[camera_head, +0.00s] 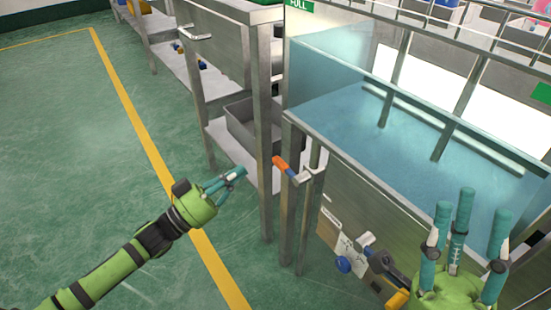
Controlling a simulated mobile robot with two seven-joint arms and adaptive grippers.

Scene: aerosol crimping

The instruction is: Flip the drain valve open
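An orange-handled lever (281,163) on a short metal fitting sticks out from the near left corner of the water tank (400,130); it looks like the drain valve. My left gripper (236,178) is left of this lever and apart from it. Its teal fingers point toward the lever, appear slightly spread, and hold nothing. My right gripper (471,215) is at the lower right in front of the tank, its teal fingers pointing up and spread apart, empty. Whether the lever is turned open or shut is not clear.
Low on the tank front are a blue knob (343,264) and a yellow part (397,299), partly beside my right gripper. A metal shelf bench (215,75) with a grey bin (240,127) stands behind the lever. The green floor (70,150) at left is clear.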

